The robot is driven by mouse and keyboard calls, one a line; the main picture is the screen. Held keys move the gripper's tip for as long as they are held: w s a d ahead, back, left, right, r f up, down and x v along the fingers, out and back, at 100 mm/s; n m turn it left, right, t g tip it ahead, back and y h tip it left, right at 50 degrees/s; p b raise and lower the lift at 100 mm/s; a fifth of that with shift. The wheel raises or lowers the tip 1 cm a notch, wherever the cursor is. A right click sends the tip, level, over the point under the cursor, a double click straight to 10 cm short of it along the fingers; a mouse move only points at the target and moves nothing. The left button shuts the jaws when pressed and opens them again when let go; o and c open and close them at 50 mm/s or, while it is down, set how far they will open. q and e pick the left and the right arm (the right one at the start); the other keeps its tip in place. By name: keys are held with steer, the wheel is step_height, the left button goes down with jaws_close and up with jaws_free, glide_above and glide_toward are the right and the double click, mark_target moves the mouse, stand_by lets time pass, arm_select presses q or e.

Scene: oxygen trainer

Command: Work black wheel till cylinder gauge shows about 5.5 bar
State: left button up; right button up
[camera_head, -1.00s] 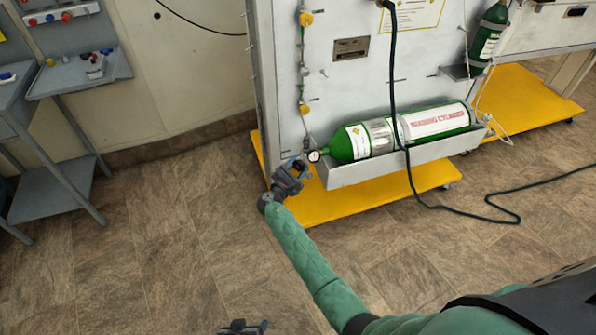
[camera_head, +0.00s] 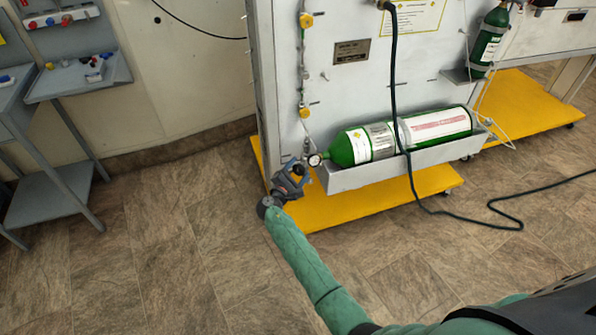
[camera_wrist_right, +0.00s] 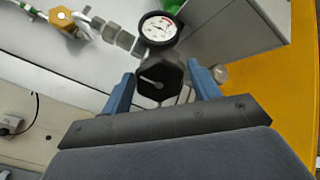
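The green cylinder (camera_head: 400,138) lies on its side in a grey tray on the panel. The round white gauge (camera_head: 315,160) sits at its left end. In the right wrist view the gauge (camera_wrist_right: 160,28) has a red arc at upper right; its needle is too small to read surely. The black wheel (camera_wrist_right: 155,82) with a pale mark stands just below the gauge, between the blue fingers of my right gripper (camera_wrist_right: 160,76). The fingers are open, one on each side, with a thin gap showing. In the head view my right gripper (camera_head: 296,172) is left of the gauge.
The grey tray (camera_head: 380,175) and panel (camera_head: 350,80) are close to my right gripper. A hose with yellow valves (camera_head: 304,112) runs up the panel. A yellow base (camera_head: 370,208) lies below. A black cable (camera_head: 440,213) trails over the floor. Side tables stand at far left.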

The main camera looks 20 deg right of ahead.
steer(key=shift+o, duration=0.2)
steer(key=shift+s+a, duration=0.35)
arm_select(q)
steer(key=f, duration=0.2)
steer(key=shift+s+a+f+b, duration=0.1)
steer(key=shift+s+f+b, duration=0.1)
steer(key=shift+f+b, duration=0.15)
arm_select(e)
steer(key=v, duration=0.6)
steer(key=shift+s+a, duration=0.25)
steer(key=shift+a, duration=0.05)
